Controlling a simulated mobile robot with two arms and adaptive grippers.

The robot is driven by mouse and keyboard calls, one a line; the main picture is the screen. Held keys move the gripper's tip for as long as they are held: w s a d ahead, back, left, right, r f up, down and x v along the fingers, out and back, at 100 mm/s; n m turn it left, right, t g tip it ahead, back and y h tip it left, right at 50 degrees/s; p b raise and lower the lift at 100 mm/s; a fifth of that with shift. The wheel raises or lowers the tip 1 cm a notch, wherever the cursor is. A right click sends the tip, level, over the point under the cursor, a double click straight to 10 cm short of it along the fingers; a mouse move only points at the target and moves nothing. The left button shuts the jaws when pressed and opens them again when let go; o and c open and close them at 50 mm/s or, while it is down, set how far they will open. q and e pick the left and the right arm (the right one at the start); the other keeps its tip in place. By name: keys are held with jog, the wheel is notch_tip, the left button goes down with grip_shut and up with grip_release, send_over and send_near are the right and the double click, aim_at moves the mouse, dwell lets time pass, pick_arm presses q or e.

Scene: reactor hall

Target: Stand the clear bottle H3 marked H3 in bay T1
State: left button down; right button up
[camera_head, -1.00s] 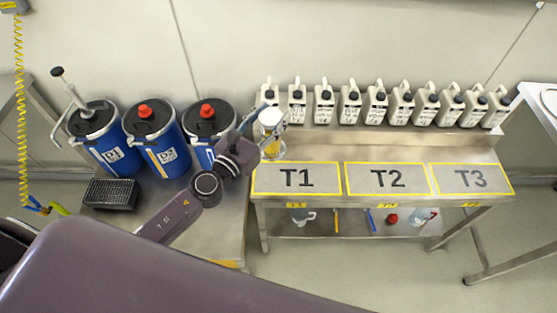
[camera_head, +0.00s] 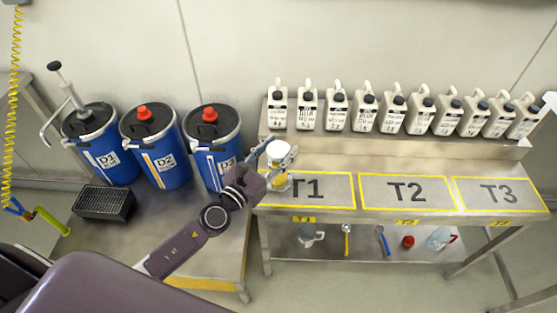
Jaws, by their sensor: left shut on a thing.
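My left gripper (camera_head: 272,160) is shut on a clear bottle (camera_head: 279,150) with a white top and something yellow low on it. The gripper holds it from the left, and its fingers hide part of the bottle. Its marking cannot be read here. The bottle looks about upright over the left part of bay T1 (camera_head: 330,203), covering part of the T1 lettering. I cannot tell whether its base touches the bench. Bay T1 is a yellow-outlined rectangle at the bench's left end. My right gripper is not in view.
Bays T2 (camera_head: 406,206) and T3 (camera_head: 499,206) are bare. Several pale jugs (camera_head: 336,112) line the raised back shelf (camera_head: 400,142). Blue drums D1 (camera_head: 105,160), D2 (camera_head: 160,165) and D3 (camera_head: 222,165) stand left of the bench. A lower shelf (camera_head: 375,258) holds tools and jugs.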

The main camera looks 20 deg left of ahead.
aim_at(273, 163)
pick_arm(q)
jog(key=shift+f+b, duration=0.7)
jog(key=shift+f, duration=0.7)
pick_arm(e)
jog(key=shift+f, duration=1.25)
pick_arm(q)
jog(key=shift+f, duration=0.25)
jog(key=c, duration=1)
grip_release()
jog(key=shift+c, duration=0.2)
jog(key=shift+r, duration=0.2)
jog(key=b+v, duration=0.1)
jog(key=v, duration=0.5)
jog(key=shift+s+a+f+b, duration=0.15)
jog(key=shift+s+b, duration=0.25)
jog(key=shift+s+a, duration=0.1)
jog(key=shift+s, duration=0.25)
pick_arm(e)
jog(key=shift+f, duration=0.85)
